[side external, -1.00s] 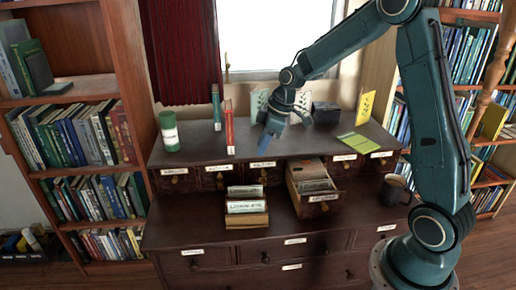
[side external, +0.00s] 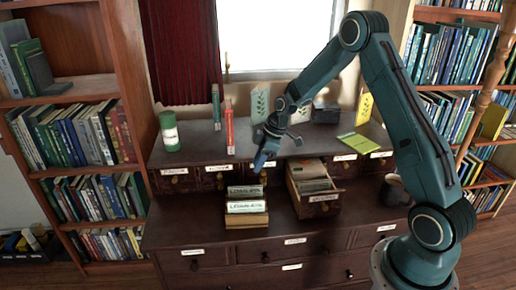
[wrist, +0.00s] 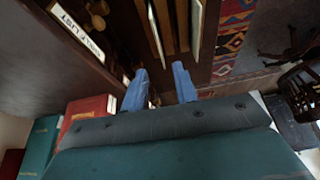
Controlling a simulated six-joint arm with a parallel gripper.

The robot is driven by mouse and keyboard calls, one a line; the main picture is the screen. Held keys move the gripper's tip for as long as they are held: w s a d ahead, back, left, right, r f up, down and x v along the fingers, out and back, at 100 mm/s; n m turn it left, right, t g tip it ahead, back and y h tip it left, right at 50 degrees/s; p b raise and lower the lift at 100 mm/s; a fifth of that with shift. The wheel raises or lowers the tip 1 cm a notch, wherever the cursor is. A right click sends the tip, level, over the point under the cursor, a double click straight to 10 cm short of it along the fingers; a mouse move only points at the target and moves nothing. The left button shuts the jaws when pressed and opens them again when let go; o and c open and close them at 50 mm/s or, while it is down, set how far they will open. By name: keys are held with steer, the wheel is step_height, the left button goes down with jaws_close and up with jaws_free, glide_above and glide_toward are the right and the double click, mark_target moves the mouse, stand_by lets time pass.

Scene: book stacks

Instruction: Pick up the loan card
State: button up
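A small wooden card holder (side external: 246,221) stands on the desk's front ledge, left of an open drawer. A white card with dark lettering that seems to begin "LOAN" (side external: 246,207) stands at its front. A second lettered card (side external: 245,191) shows behind it. My gripper (side external: 261,165) points down and hangs above and slightly behind the holder, apart from the cards. In the wrist view the two blue fingers (wrist: 160,86) are spread with nothing between them. Pale card edges (wrist: 156,35) and the holder's wooden slats lie beyond the fingertips.
The open drawer (side external: 323,198) of cards juts out right of the holder. A red book (side external: 229,132), a green-and-white canister (side external: 169,131) and a yellow-green booklet (side external: 354,142) sit on the upper shelf. A dark mug (side external: 393,190) stands at the right.

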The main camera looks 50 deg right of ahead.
glide_above(245, 188)
steer(key=s+d, duration=0.1)
steer(key=s, duration=0.1)
steer(key=shift+w+d+f, duration=0.1)
steer(key=shift+f, duration=1.35)
steer(key=shift+w+d+f, duration=0.1)
steer(key=shift+f, duration=1.35)
steer(key=shift+f, duration=0.1)
steer(key=shift+x, duration=2.45)
steer(key=shift+w+f, duration=0.1)
steer(key=shift+f, duration=0.15)
jaws_close()
